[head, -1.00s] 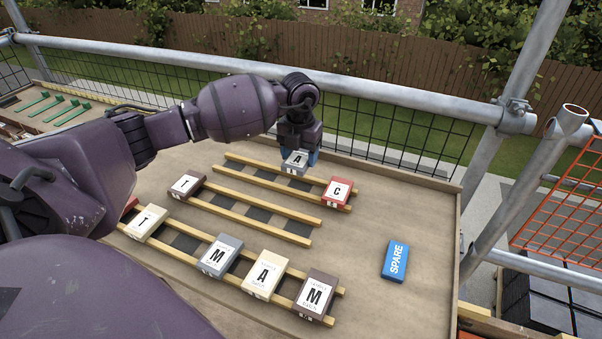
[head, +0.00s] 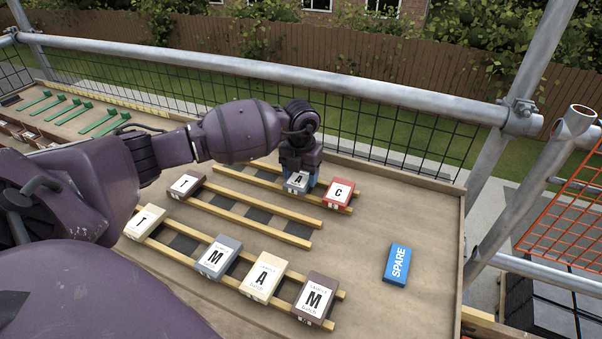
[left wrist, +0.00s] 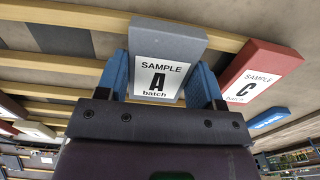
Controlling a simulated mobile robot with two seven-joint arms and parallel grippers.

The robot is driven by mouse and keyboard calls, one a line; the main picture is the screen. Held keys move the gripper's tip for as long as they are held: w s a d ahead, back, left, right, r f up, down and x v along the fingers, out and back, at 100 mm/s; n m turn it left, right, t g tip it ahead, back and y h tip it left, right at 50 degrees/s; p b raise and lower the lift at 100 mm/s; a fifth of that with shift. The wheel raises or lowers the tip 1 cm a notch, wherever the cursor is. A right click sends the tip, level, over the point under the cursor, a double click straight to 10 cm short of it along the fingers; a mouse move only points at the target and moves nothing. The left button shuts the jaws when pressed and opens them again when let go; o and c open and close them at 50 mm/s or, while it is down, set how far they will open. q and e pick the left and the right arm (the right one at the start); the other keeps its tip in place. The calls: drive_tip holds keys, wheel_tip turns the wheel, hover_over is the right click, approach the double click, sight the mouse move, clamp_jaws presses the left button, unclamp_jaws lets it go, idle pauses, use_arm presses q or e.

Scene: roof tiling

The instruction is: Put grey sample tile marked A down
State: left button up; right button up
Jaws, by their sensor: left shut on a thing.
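The grey sample tile marked A (head: 297,181) is between the blue fingers of my left gripper (head: 300,183), which is shut on it. It is at the far rack (head: 262,180), just left of the red tile marked C (head: 338,193). In the left wrist view the grey tile (left wrist: 168,50) lies across the wooden rails, with the red C tile (left wrist: 258,74) close on its right with a gap. I cannot tell whether the grey tile touches the rails. My right gripper does not show.
The middle rack holds a brown tile marked T (head: 185,186). The near rack holds a cream T (head: 145,222), a grey M (head: 218,257), a cream A (head: 263,277) and a brown M (head: 315,298). A blue SPARE block (head: 397,264) lies on the open board at right.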

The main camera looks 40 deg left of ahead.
sight(301, 176)
use_arm(q)
drive_tip(key=shift+f, duration=0.25)
drive_tip(key=o, duration=1)
drive_tip(key=shift+r, duration=0.35)
wheel_tip(301, 176, up, 12)
drive_tip(key=shift+r+p, duration=0.1)
drive_tip(key=shift+p, duration=0.85)
